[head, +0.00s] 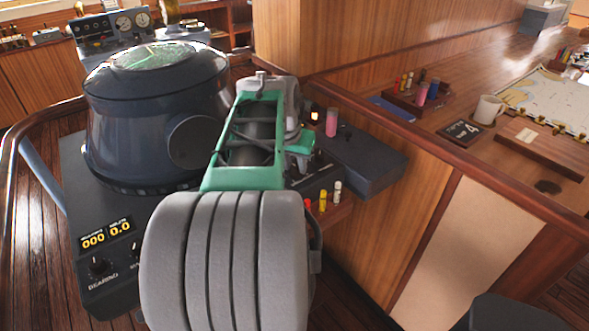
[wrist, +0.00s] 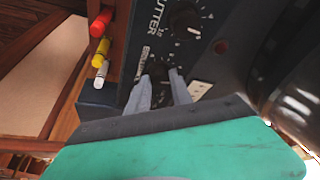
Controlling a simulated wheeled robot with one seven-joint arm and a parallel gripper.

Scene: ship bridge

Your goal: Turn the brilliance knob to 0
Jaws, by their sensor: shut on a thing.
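The brilliance knob (wrist: 158,68) is a small dark knob on the black radar panel in the wrist view, beside white lettering that appears to read BRILLIANCE. My gripper (wrist: 161,78) has its two grey fingers on either side of this knob and is shut on it. The fingers hide part of the knob, and its pointer setting cannot be read. In the head view my arm covers this part of the panel, so the knob is hidden there.
A second knob, the clutter knob (wrist: 185,22), sits close beyond my fingers. Red, yellow and white pegs (wrist: 100,48) stand beside the panel. The radar console (head: 155,120) and its bearing knob (head: 100,266) are left of my arm; a wooden chart table (head: 480,80) is right.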

